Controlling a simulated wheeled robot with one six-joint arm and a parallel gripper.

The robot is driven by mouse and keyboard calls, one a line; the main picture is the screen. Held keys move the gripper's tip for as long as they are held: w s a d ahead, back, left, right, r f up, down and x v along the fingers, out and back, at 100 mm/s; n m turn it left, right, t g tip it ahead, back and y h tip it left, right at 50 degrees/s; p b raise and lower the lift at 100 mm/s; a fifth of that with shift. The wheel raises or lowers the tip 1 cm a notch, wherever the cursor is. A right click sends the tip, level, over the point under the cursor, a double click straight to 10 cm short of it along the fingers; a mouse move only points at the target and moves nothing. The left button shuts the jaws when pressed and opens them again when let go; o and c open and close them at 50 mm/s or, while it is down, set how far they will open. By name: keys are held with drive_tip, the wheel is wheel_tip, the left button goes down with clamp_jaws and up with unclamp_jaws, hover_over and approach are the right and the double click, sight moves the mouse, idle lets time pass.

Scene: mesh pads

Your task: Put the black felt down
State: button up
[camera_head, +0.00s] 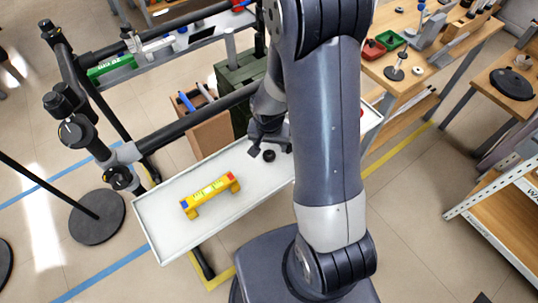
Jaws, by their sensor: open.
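A small round black piece, which looks like the black felt (269,156), rests on the white tray (163,218), right of its middle. My gripper (270,150) is directly over or around the felt, with its fingers spread to the left and right of it. The jaws are open and do not appear to press on the felt. Whether a finger touches it cannot be told from this angle. My arm hides the right part of the tray.
A yellow bar-shaped piece with red and blue ends (210,194) lies on the tray's left half. Cardboard boxes (210,136) and a green crate (240,75) stand behind the tray. A wooden bench (400,72) with tools is at the right. Tray surface between felt and yellow piece is clear.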

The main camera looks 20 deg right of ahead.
sight(269, 152)
drive_tip(key=shift+w+a+f, duration=0.1)
drive_tip(key=shift+f, duration=1.15)
drive_tip(key=shift+w+f, duration=0.1)
drive_tip(key=shift+f, duration=1.15)
drive_tip(key=c, duration=1.1)
drive_tip(key=shift+r, duration=0.1)
